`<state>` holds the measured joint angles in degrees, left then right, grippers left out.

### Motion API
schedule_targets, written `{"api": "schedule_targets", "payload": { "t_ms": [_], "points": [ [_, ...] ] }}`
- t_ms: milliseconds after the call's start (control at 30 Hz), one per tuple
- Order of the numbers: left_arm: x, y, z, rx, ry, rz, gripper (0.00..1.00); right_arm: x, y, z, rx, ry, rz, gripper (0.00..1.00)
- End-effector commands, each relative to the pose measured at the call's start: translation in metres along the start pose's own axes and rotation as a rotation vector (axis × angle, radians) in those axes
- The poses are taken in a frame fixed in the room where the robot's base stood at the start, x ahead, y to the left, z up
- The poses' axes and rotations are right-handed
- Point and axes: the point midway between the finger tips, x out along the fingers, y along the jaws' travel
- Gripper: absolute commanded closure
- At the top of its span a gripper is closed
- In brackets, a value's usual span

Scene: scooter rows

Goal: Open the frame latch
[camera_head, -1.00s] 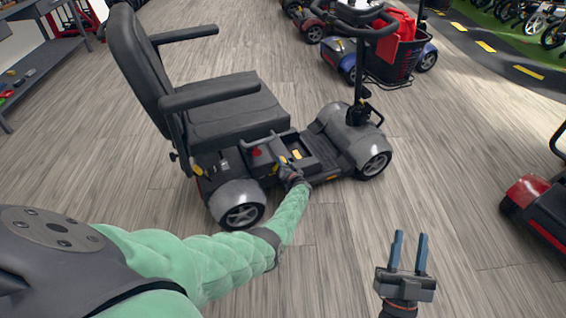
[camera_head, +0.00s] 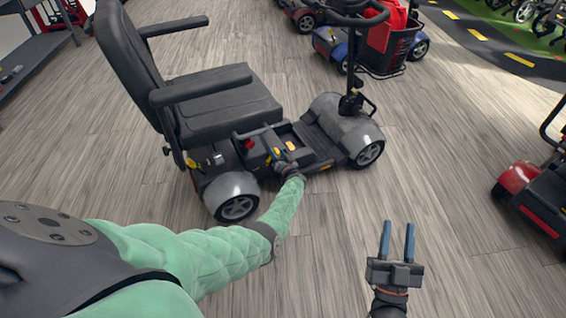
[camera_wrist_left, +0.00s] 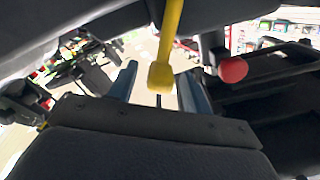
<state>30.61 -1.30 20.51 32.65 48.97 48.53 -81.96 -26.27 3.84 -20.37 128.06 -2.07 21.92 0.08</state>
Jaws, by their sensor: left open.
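A grey and black scooter (camera_head: 345,128) with a black seat stands ahead. A yellow lever (camera_wrist_left: 164,68), which looks like the frame latch, hangs down in the left wrist view. Its blunt tip lies between the two blue fingers of my left gripper (camera_wrist_left: 160,88). The gripper is open, with bright gaps beside the lever; whether a finger touches it I cannot tell. In the head view my left gripper (camera_head: 280,158) is at the scooter's low middle frame, its fingers mostly hidden. My right gripper (camera_head: 397,242) is open and empty over the floor, clear of the scooter.
A red knob (camera_wrist_left: 233,69) sits right of the lever, close to my left gripper. A red scooter (camera_head: 540,200) stands at the right edge, and a blue scooter (camera_head: 333,44) with a basket behind. Wooden floor (camera_head: 330,240) lies clear between.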

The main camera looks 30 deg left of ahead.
Motion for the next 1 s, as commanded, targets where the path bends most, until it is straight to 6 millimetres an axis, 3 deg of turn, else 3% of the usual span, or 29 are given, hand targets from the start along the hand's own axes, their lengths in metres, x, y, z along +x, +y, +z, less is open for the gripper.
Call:
{"api": "schedule_targets", "payload": {
  "t_ms": [467, 1000],
  "points": [
    [-0.026, 0.000, 0.000, -0.001, -0.002, 0.000, 0.51, -0.042, 0.001, 0.086, 0.029, -0.309, 0.019, 0.64],
    [-0.058, 0.000, 0.000, 0.000, -0.001, 0.001, 0.51, -0.110, 0.001, 0.168, 0.062, -0.637, 0.037, 0.64]
  ]
}}
